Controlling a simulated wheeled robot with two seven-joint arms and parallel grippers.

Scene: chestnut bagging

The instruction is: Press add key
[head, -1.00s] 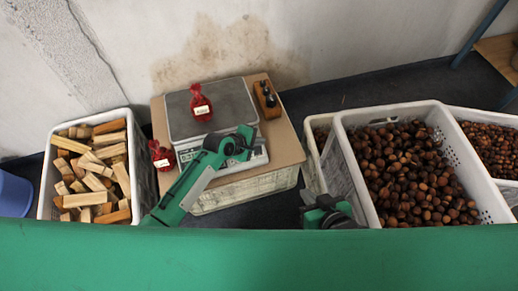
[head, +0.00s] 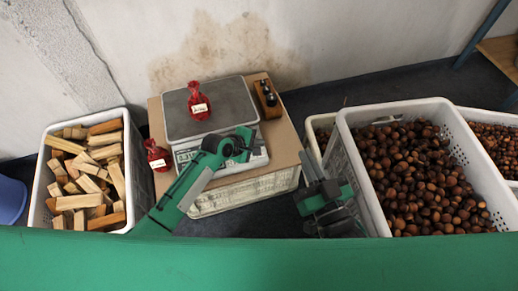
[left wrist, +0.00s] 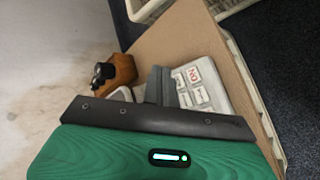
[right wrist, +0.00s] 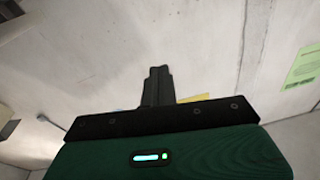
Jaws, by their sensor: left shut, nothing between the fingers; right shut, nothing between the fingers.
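A scale with a grey pan (head: 209,112) stands on a board in the middle of the head view, a red net bag (head: 199,103) with a label on its pan. The lit display shows at the scale's front left. My left gripper (head: 243,143) is shut and empty over the front right of the scale, hiding most of its keys there. In the left wrist view, the shut fingers (left wrist: 157,85) are close to the white keypad (left wrist: 196,88), which has a red-marked key. Contact cannot be told. My right gripper (head: 312,167) is shut and empty, beside the chestnut crate.
A second red bag (head: 157,155) lies on the board (head: 283,142), left of the scale. A wooden block with a black-topped tool (head: 266,96) is at the right. A crate of wood pieces (head: 36,190) stands left, and a chestnut crate (head: 358,172) right. A wall is behind.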

